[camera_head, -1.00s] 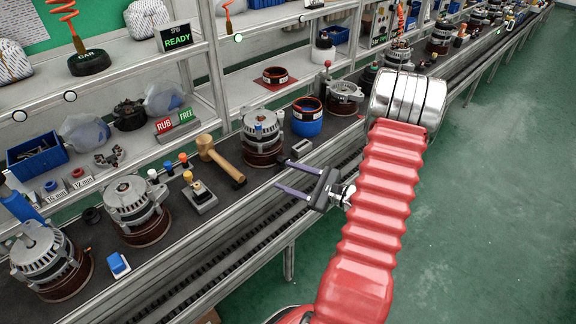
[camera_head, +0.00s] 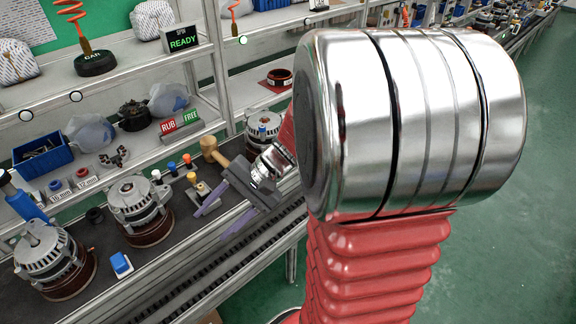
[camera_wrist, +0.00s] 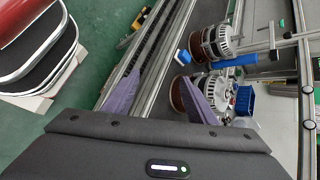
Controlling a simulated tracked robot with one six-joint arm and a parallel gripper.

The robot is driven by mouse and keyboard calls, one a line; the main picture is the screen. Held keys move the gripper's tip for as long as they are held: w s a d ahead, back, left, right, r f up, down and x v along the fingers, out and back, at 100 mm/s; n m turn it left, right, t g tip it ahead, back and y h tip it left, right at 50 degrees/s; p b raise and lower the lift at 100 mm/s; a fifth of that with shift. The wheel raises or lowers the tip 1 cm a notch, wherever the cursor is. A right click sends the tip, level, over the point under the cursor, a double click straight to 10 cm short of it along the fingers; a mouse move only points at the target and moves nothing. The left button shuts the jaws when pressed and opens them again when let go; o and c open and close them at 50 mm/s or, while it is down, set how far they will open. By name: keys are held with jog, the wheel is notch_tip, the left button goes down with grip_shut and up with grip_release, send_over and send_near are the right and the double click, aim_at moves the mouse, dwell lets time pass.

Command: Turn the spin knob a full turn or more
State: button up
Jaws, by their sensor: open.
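No control is labelled as the spin knob, and I cannot tell which part it is. The nearest candidates are the upright shafts on top of the grey-and-copper alternators on the dark belt. One alternator (camera_head: 138,205) stands left of my gripper, another (camera_head: 45,262) at the far left, and a third (camera_head: 262,127) behind my arm, partly hidden. My gripper (camera_head: 210,224) is open and empty over the belt's front rail, tilted down to the left, touching no alternator. In the wrist view its purple fingers (camera_wrist: 156,78) are apart, with two alternators (camera_wrist: 214,42) beyond them.
A blue bin (camera_head: 42,152) is on the shelf.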

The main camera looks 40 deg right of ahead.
jog(key=s+a+r+n+t+h, duration=0.2)
jog(key=s+r+n+h, duration=0.7)
jog(key=n, duration=0.2)
jog(key=shift+a+r+n, duration=0.3)
jog(key=shift+a, duration=0.05)
jog(key=shift+s, duration=0.1)
